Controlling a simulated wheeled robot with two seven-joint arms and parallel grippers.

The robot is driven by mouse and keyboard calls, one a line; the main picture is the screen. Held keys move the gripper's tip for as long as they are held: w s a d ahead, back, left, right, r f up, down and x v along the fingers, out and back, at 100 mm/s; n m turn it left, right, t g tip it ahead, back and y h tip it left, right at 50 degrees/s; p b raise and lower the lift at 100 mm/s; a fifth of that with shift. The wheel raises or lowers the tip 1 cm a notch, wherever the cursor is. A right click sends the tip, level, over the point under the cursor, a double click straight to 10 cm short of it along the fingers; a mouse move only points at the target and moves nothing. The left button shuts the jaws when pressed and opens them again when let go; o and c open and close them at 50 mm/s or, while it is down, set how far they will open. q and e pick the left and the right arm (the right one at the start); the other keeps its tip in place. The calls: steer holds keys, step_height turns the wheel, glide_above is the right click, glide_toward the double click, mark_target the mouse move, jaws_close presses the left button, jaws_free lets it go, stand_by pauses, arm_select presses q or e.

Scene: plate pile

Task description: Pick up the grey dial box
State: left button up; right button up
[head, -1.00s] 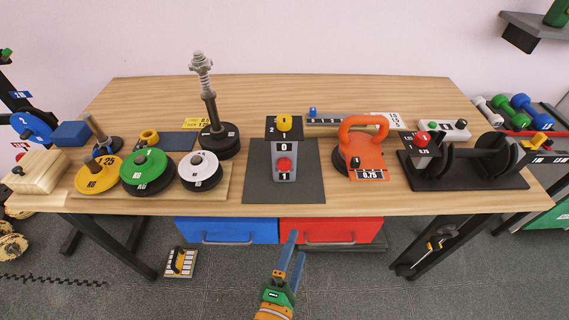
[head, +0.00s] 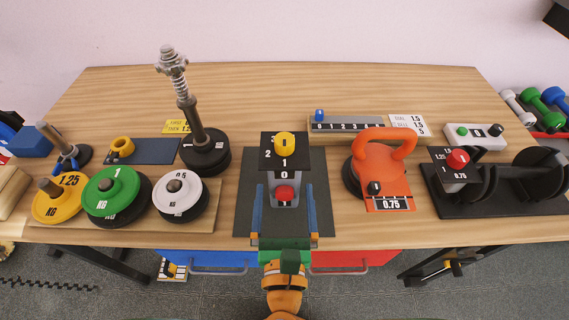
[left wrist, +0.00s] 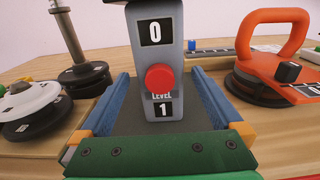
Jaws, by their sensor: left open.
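The grey dial box (head: 286,179) stands upright on a dark mat (head: 322,218) at the middle of the table. It has a black top plate with a yellow knob (head: 284,144) and a red button (head: 285,193) on its front. My left gripper (head: 284,190) is open and points at the box from the table's front edge, its blue fingers low on either side. In the left wrist view the box (left wrist: 163,62) shows between the spread fingers (left wrist: 160,80), with gaps on both sides. Its top is cut off there. My right gripper is not in view.
Weight discs (head: 113,195) and a black post with a spring (head: 205,150) stand on the left. The table behind the box is clear.

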mark_target(284, 177)
arm_select(q)
steer(key=shift+w+r+p, duration=0.35)
steer(key=shift+w+p, duration=0.1)
steer(key=shift+w, duration=0.2)
steer(key=shift+w+r+p, duration=0.35)
steer(key=shift+w+p, duration=0.05)
steer(key=shift+w, duration=0.2)
steer(key=shift+w+f, duration=0.25)
steer(key=shift+w, duration=0.3)
steer(key=shift+w+f, duration=0.2)
steer(key=shift+w, duration=0.3)
steer(key=shift+w+f, duration=0.1)
steer(key=shift+s, duration=0.2)
steer(key=c, duration=0.7)
steer(key=shift+w, duration=0.1)
jaws_close()
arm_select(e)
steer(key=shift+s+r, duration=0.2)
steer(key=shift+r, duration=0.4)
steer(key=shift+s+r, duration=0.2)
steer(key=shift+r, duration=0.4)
